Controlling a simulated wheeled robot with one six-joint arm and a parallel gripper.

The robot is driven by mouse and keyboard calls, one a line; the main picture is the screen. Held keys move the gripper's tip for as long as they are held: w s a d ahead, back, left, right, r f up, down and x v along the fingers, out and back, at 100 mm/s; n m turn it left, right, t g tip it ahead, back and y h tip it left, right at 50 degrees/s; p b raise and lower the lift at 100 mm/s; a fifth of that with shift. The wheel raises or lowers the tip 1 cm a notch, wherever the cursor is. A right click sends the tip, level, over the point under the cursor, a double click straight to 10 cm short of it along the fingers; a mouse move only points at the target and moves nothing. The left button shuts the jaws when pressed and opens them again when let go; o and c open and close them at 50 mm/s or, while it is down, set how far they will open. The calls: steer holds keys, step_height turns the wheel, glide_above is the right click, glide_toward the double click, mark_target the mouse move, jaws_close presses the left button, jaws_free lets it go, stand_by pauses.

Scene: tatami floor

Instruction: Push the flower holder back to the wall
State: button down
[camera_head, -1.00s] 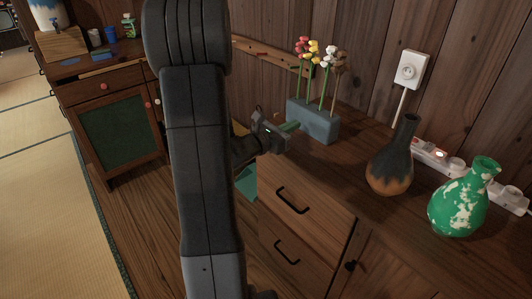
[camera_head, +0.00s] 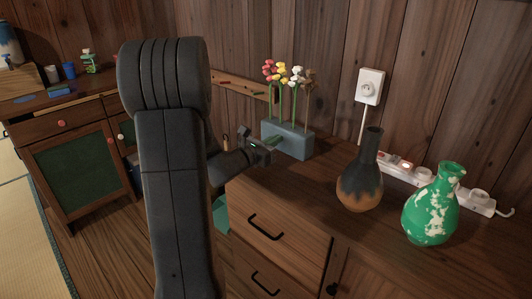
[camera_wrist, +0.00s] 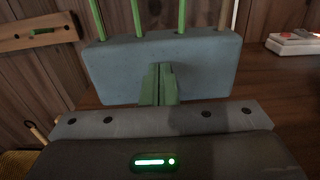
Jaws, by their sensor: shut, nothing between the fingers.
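The flower holder (camera_head: 289,141) is a blue-grey block with several flowers upright in it, red, yellow, white and brown. It stands on the wooden cabinet top near the plank wall (camera_head: 310,45). In the wrist view the holder (camera_wrist: 205,65) fills the middle, with green stems rising from it. My gripper (camera_head: 275,142) is at the holder's front face, its green fingers together and empty. In the wrist view the shut fingers (camera_wrist: 158,84) point at the face and look close to or touching it. The gap between holder and wall is hard to judge.
A dark-and-orange vase (camera_head: 360,185) and a green-and-white vase (camera_head: 431,210) stand to the right. A white power strip (camera_head: 405,168) lies along the wall below a socket (camera_head: 369,87). A wooden rail (camera_head: 240,86) is on the wall at left.

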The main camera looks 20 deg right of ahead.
mark_target(297, 128)
steer(key=b+x, duration=0.4)
steer(key=x, duration=0.6)
steer(key=shift+w+d+f+b, duration=0.1)
steer(key=shift+d+b, duration=0.2)
steer(key=shift+w+d, duration=0.2)
steer(key=shift+d, duration=0.2)
